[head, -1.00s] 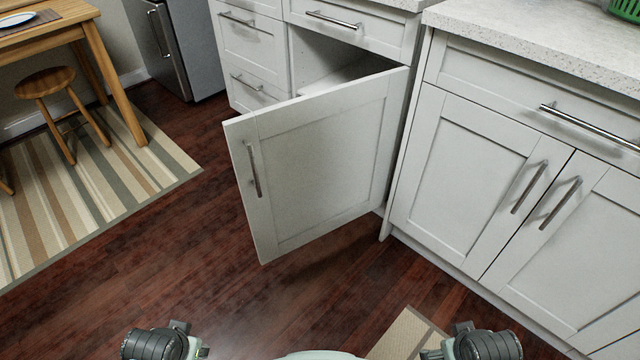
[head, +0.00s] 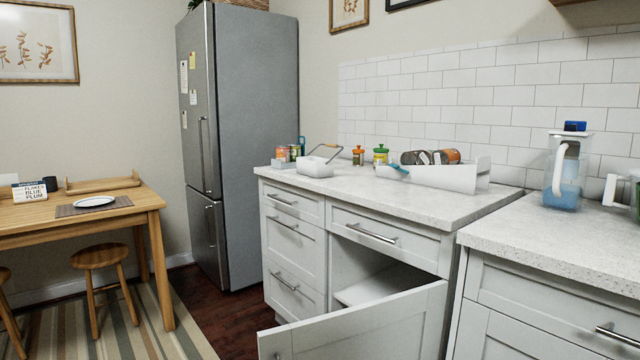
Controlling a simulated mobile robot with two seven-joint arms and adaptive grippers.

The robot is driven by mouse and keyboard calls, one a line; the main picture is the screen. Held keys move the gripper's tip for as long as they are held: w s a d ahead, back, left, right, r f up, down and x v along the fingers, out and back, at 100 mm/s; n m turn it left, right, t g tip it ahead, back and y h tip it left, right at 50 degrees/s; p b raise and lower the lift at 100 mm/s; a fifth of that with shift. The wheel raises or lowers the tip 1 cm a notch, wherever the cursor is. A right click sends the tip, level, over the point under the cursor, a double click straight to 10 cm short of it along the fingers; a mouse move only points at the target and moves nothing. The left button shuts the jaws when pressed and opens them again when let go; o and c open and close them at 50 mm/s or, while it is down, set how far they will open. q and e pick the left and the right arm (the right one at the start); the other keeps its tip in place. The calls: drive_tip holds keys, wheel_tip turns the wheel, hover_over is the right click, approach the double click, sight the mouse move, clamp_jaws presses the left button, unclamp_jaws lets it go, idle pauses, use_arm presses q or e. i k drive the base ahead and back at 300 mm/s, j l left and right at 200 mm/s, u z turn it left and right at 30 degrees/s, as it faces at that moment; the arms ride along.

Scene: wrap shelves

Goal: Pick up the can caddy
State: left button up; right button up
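On the far counter, a long white open-topped holder (head: 446,177) with a high right end has several dark and orange can-like items (head: 430,157) lying in it. To its left, a small white carrier (head: 314,169) has a raised handle (head: 326,148); its inside is hidden. Behind that carrier, a few cans (head: 289,153) stand near the counter's left end. I cannot tell for sure which of the two white containers is the can caddy. Neither of my grippers shows in the head view.
A cabinet door (head: 362,325) stands open below the far counter (head: 350,195). Orange-topped (head: 358,156) and green-topped (head: 380,155) jars stand behind the containers. A blue pitcher (head: 565,175) is on the near counter. A fridge (head: 240,140) and wooden table (head: 120,217) are at left.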

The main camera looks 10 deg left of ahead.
sight(311, 166)
drive_tip(key=i+j+z, duration=0.4)
drive_tip(key=j, duration=0.5)
drive_tip(key=i+j+z, duration=0.3)
drive_tip(key=j+z, duration=0.15)
drive_tip(key=j, duration=0.5)
drive_tip(key=i+j+z, duration=0.1)
drive_tip(key=j+z, duration=0.3)
drive_tip(key=j, duration=0.65)
drive_tip(key=j+z, duration=0.4)
drive_tip(key=j, duration=0.65)
drive_tip(key=k+j+z, duration=0.2)
drive_tip(key=j+z, duration=0.25)
drive_tip(key=j, duration=0.6)
